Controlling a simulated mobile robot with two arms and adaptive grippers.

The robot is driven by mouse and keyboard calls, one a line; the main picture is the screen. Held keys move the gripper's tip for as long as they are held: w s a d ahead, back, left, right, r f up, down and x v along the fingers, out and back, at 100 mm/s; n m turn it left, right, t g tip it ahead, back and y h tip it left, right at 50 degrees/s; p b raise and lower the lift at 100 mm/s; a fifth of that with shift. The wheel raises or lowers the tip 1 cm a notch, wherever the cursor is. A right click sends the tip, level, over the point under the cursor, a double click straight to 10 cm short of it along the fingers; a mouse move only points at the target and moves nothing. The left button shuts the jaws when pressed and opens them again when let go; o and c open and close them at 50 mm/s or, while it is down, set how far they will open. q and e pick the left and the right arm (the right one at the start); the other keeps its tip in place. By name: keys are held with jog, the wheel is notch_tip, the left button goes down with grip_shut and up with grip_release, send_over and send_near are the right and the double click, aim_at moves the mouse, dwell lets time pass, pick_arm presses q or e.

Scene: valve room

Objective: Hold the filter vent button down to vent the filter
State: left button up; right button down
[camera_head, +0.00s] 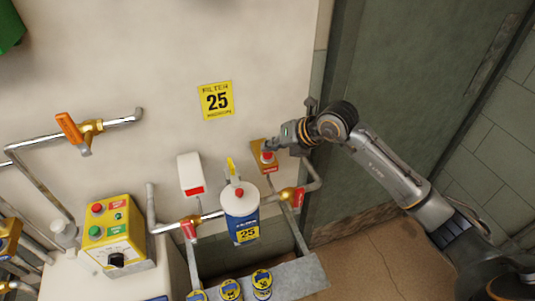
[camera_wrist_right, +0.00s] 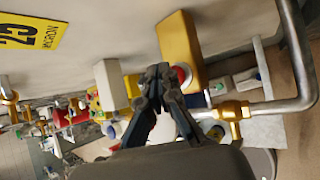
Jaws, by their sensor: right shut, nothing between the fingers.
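A red button (camera_head: 267,157) sits on a small yellow wall box (camera_head: 258,146) to the right of the filter sign. The tips of my right gripper (camera_head: 271,146) are shut and empty, right at this button. In the right wrist view the shut fingertips (camera_wrist_right: 158,73) lie beside the red button (camera_wrist_right: 184,76) on the yellow box (camera_wrist_right: 177,40). Whether they touch it I cannot tell. The filter (camera_head: 241,216), a blue and white canister marked 25, hangs below left on the pipe, with a red knob on its top. My left gripper is not in view.
A steel pipe with red-handled valves (camera_head: 290,195) runs beside the filter. A yellow control box (camera_head: 113,235) with red and green buttons is at lower left. An orange-handled valve (camera_head: 70,127) is on the left wall. Several cans stand on a shelf below.

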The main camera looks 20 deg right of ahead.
aim_at(271, 154)
jog(key=shift+f+b, duration=0.5)
jog(key=shift+f, duration=0.1)
dwell(0.6)
jog(key=shift+r, duration=0.1)
dwell(1.9)
jog(key=shift+r+p, duration=0.7)
jog(key=shift+r, duration=0.2)
jog(key=shift+r, duration=0.15)
jog(key=shift+r+p, duration=1.65)
jog(key=shift+r, duration=0.8)
jog(key=shift+f, duration=0.1)
